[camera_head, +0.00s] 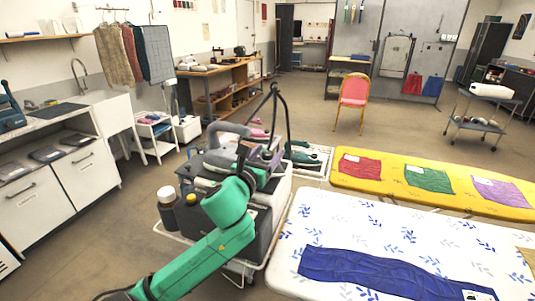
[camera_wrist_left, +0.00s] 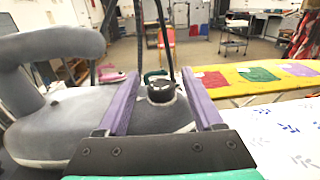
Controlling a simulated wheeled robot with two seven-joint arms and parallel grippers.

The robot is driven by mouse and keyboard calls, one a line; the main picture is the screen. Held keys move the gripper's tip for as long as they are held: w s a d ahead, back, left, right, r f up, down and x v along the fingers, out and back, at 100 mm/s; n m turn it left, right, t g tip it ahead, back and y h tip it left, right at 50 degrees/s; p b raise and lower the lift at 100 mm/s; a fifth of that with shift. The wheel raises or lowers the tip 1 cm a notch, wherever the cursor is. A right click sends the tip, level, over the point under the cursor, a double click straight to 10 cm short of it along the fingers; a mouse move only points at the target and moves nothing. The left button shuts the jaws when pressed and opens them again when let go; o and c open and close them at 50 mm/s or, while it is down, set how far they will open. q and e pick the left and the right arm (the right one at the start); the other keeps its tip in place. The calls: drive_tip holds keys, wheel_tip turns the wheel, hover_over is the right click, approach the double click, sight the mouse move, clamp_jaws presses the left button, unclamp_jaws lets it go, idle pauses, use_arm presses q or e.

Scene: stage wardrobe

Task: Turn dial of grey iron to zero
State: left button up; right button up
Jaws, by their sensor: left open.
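The grey iron (camera_head: 230,129) stands on the cart just left of my left gripper (camera_head: 264,156). Its thick grey handle (camera_wrist_left: 55,45) and body fill the left of the left wrist view. A black-topped round dial (camera_wrist_left: 161,90) sits on a dark grey body and shows between the purple fingers of my left gripper (camera_wrist_left: 161,76). The fingers are open, one on each side of the dial, with a gap on both sides. The dial's markings are too small to read. In the head view the dial is hidden by the gripper. My right gripper is not in view.
A white ironing board (camera_head: 400,235) with a blue cloth (camera_head: 385,273) lies right of the cart. A yellow board (camera_head: 400,172) with several folded cloths is behind it. Dark cords (camera_head: 283,105) rise behind the gripper.

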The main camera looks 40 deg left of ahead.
use_arm(q)
clamp_jaws()
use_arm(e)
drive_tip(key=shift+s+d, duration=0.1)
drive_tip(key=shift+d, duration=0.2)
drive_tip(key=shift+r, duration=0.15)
use_arm(q)
drive_tip(key=shift+r+n+g+y+p, duration=0.2)
drive_tip(key=shift+n+g+y+p, duration=0.8)
drive_tip(key=shift+y, duration=0.7)
drive_tip(key=n+g+y+p, duration=0.4)
drive_tip(key=n+y+p, duration=0.1)
drive_tip(key=shift+d+y, duration=0.1)
drive_tip(key=shift+y, duration=0.2)
drive_tip(key=n+g+y+p, duration=0.1)
drive_tip(key=n+g+y, duration=0.1)
drive_tip(key=g, duration=0.1)
drive_tip(key=shift+f+n+g+y+p, duration=0.2)
drive_tip(key=shift+n+g+y+p, duration=0.4)
drive_tip(key=shift+n+g, duration=1.05)
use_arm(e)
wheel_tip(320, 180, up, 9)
use_arm(q)
drive_tip(key=shift+g, duration=0.35)
